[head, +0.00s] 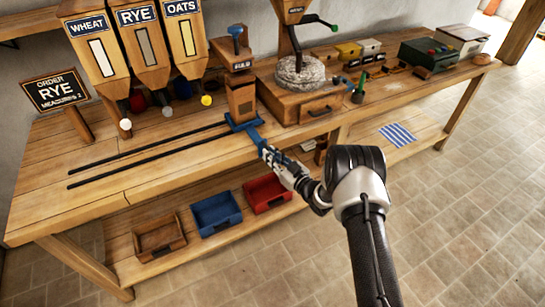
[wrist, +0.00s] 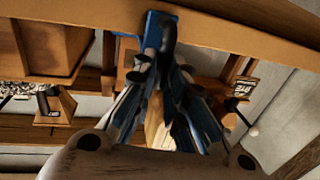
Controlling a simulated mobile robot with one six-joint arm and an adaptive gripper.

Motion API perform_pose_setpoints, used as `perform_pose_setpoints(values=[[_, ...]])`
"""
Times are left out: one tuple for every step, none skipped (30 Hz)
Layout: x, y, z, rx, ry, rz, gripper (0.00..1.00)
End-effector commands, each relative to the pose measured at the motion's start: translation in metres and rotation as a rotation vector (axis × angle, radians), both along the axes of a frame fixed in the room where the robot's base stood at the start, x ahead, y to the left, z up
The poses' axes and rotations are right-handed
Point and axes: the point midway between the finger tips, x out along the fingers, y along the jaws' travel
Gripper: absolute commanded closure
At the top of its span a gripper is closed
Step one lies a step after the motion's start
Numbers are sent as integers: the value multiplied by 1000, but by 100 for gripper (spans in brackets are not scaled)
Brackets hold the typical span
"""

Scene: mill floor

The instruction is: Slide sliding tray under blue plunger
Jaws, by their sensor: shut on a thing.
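The blue sliding tray (head: 233,126) is on the bench at the right end of two dark rails, at the foot of the wooden press. Its blue handle reaches toward the bench's front edge. My gripper (head: 266,151) is shut on this handle; in the wrist view the gripper (wrist: 160,65) closes around the blue handle (wrist: 153,30). The blue plunger (head: 236,32) stands upright on top of the press, above the tray. A wooden block (head: 241,101) shows between the press head and the tray; I cannot tell whether it rests on the tray.
The rails (head: 140,157) run clear to the left. Three hoppers with knobs hang behind them, and an order sign (head: 56,90) reads RYE. A mill (head: 300,78) with a drawer stands right of the press. Brown, blue (head: 216,213) and red bins sit on the lower shelf.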

Motion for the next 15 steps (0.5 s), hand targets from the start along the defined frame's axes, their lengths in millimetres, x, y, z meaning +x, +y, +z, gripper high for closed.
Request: perform_pose_setpoints(values=[[1, -3, -1, -3, 2, -7, 100], [2, -3, -1, -3, 2, -8, 100], [2, -3, -1, -3, 2, -8, 100], [2, -4, 0, -3, 2, -9, 100], [2, -4, 0, -3, 2, -9, 100], [2, -4, 0, -4, 1, -10, 100], [2, -4, 0, -4, 1, -10, 100], [2, -4, 0, -4, 1, -11, 100], [2, -4, 0, -4, 1, -11, 86], [2, -4, 0, -3, 0, -11, 84], [2, -4, 0, -3, 0, -11, 82], [2, -4, 0, -2, 1, -11, 80], [2, -4, 0, -2, 1, -11, 78], [2, -4, 0, -2, 1, -10, 76], [2, -4, 0, -2, 1, -10, 73]])
